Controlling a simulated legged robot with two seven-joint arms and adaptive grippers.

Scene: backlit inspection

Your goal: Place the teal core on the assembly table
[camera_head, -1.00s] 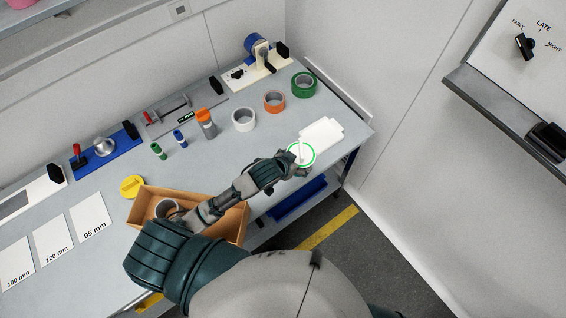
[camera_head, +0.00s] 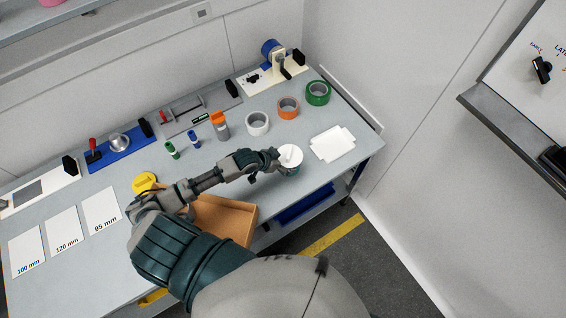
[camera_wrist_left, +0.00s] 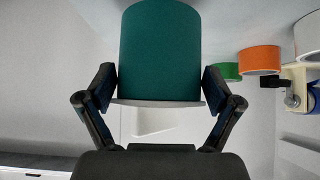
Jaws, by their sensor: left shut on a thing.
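The teal core (camera_wrist_left: 160,52) is a teal cylinder with a pale end. It fills the top middle of the left wrist view. In the head view its white round end (camera_head: 290,156) faces up, near the table's front edge. My left gripper (camera_head: 281,160) is shut on the core; in the wrist view its two fingers (camera_wrist_left: 159,92) press on either side. I cannot tell if the core touches the assembly table (camera_head: 232,170) or hangs just above it. My right gripper is not in view.
A white notched plate (camera_head: 333,144) lies right of the core. White (camera_head: 257,124), orange (camera_head: 288,107) and green (camera_head: 318,93) rolls stand behind. Labelled sheets (camera_head: 63,231) lie at the left.

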